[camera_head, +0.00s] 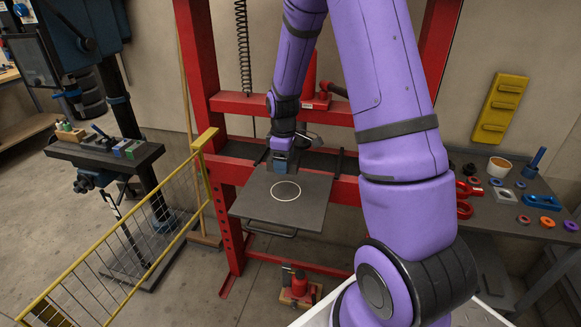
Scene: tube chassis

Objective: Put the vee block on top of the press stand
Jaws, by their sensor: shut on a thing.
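The press stand is the red frame (204,65) with a grey plate (300,213) at its front, marked with a white ring. My purple arm reaches over it from the right. My gripper (280,158) is at the rear edge of the plate, behind the ring, pointing down. It is shut on a small blue-grey block, taken to be the vee block, which is mostly hidden by the fingers. I cannot tell whether the block touches the plate.
A yellow barrier (120,240) stands left of the press. A drill press table (105,152) holds small blocks. A dark bench (535,208) at right carries rings, a cup and blue parts. A red jack (299,288) is below the plate. The plate's front is clear.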

